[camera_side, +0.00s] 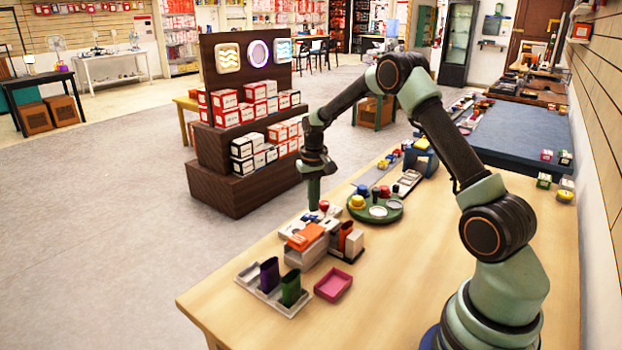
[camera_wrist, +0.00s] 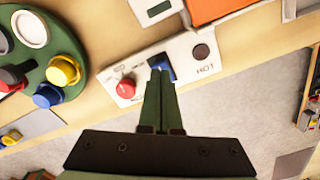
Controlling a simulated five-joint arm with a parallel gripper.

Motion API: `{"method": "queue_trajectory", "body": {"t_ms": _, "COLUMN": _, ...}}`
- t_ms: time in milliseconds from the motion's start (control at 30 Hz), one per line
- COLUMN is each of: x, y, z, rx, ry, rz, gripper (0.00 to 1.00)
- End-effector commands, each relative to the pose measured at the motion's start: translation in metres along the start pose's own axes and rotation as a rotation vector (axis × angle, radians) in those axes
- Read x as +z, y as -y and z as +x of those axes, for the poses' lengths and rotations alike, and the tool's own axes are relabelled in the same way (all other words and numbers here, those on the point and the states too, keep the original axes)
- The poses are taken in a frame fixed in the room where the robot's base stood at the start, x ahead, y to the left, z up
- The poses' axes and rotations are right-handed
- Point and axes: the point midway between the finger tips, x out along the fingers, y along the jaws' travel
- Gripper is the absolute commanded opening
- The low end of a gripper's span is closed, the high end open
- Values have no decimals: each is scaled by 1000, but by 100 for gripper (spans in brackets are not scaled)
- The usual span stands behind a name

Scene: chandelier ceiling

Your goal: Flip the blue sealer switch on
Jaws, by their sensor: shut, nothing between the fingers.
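The blue sealer switch (camera_wrist: 167,68) sits on a white panel (camera_wrist: 180,75) in the wrist view, between a red knob (camera_wrist: 126,88) and a dark round button (camera_wrist: 201,52) near the word HOT. My gripper (camera_wrist: 160,70) is shut and empty, with its green fingertips right at the switch and covering part of it. I cannot tell whether they touch, nor which way the switch is tilted.
A green round tray (camera_wrist: 45,42) with coloured knobs lies left of the panel in the wrist view. In the side view an orange item (camera_side: 306,236), a purple cup (camera_side: 269,273), a green cup (camera_side: 291,288) and a pink tray (camera_side: 333,285) stand nearer. The front tabletop is clear.

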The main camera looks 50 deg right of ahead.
Motion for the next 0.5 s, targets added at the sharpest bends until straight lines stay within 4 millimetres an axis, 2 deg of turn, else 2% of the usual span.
{"method": "queue_trajectory", "body": {"t_ms": 500, "x": 0, "y": 0, "z": 5, "rx": 0, "ry": 0, "rz": 0, "gripper": 0}}
